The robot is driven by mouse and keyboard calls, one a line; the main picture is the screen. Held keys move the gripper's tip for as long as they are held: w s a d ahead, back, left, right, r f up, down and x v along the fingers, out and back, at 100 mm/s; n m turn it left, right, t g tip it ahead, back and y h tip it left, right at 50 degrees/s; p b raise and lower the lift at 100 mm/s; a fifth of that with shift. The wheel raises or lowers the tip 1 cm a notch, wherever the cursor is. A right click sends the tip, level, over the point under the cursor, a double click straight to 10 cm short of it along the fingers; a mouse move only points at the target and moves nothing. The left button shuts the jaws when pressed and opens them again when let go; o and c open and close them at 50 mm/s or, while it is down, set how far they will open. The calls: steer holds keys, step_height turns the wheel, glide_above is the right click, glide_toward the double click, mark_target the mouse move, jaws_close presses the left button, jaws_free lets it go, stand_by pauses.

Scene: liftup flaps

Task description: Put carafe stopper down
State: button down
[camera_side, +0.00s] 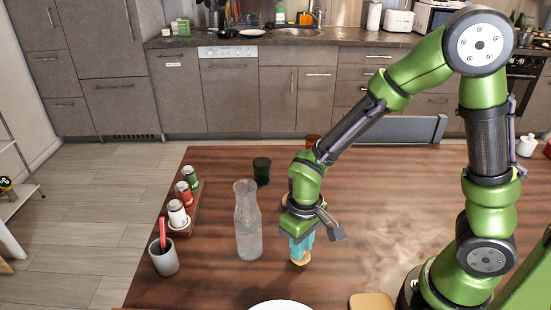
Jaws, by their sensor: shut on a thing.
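My gripper (301,247) points down over the wooden table, with its teal fingers close together. It is shut on the carafe stopper (300,260), a small light-brown piece showing just below the fingertips. I cannot tell whether the stopper touches the table. The clear glass carafe (248,222) stands upright to the left of my gripper, apart from it. Its mouth is open at the top.
A dark green glass (261,170) stands behind the carafe. A wooden rack (187,214) with shakers and a grey cup (163,258) are at the left. A white plate (281,306) and a tan board (371,301) lie in front. The table's right side (400,200) looks clear.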

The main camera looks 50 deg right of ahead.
steer(key=c, duration=1)
jaws_free()
steer(key=shift+f, duration=0.15)
step_height(320, 180, up, 12)
steer(key=r, duration=0.1)
steer(key=s+d+r+m+t, duration=0.1)
steer(key=d+r+t, duration=0.1)
steer(key=s+d+r+m+t+y, duration=0.1)
steer(key=s+d+r+t, duration=0.1)
steer(key=r, duration=0.1)
steer(key=s+d+r+m+t+y, duration=0.1)
steer(key=s+d+r+m+t, duration=0.1)
steer(key=r+t, duration=0.1)
steer(key=shift+s+d+r, duration=0.2)
steer(key=shift+d+r, duration=0.05)
steer(key=shift+d, duration=0.1)
